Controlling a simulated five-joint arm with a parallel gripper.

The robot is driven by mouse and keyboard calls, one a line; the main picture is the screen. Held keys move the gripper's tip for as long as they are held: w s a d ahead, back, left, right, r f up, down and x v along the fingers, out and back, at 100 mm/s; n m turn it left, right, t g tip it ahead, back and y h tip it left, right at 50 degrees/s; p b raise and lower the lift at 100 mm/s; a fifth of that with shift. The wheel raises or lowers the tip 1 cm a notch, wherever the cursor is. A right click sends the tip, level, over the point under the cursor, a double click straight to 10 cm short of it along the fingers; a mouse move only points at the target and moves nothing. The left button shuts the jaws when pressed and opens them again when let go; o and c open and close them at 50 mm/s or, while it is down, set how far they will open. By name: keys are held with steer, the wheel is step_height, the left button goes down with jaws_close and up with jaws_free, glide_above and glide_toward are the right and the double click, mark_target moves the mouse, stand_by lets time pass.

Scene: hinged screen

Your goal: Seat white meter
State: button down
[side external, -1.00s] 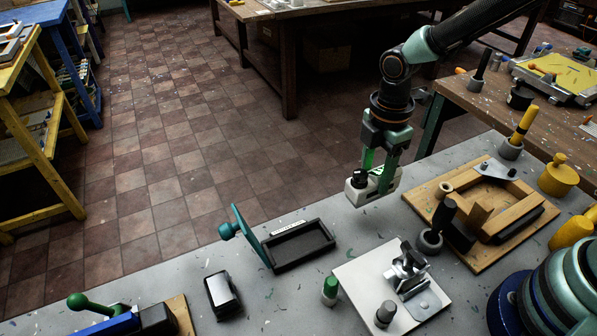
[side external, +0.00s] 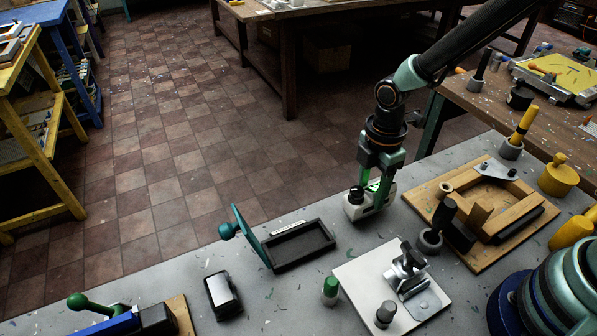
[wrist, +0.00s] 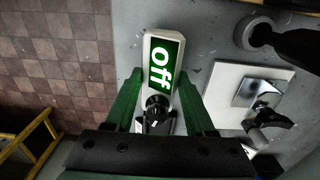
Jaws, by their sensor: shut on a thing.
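The white meter (side external: 358,210) is a pale block held in my gripper (side external: 376,186), above the grey table near its far edge. In the wrist view the white meter (wrist: 150,44) shows a green face reading "off" and a black knob, between the green fingers of my gripper (wrist: 152,100). My gripper is shut on it. A dark open tray (side external: 303,262) with a raised teal hinged screen (side external: 249,236) lies on the table, left of and nearer than the meter. A pale label strip is on the tray's far rim. The meter is apart from the tray.
A white plate with a metal clamp (side external: 410,268) stands right of the tray, with a green-topped peg (side external: 330,290) at its left edge. A black and white block (side external: 222,294) lies left. A wooden frame (side external: 488,212) with a dark-knobbed post (side external: 438,224) is at right.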

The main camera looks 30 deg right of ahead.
mark_target(372, 189)
steer(key=shift+f, duration=0.7)
steer(key=shift+c, duration=0.8)
jaws_free()
step_height(372, 189, up, 12)
steer(key=shift+r, duration=0.15)
steer(key=s+d+r+m+t, duration=0.5)
steer(key=d+r+m, duration=0.4)
steer(key=m, duration=0.9)
steer(key=shift+s+d+r+t, duration=0.3)
steer(key=shift+s+d+r, duration=0.15)
steer(key=shift+d, duration=0.8)
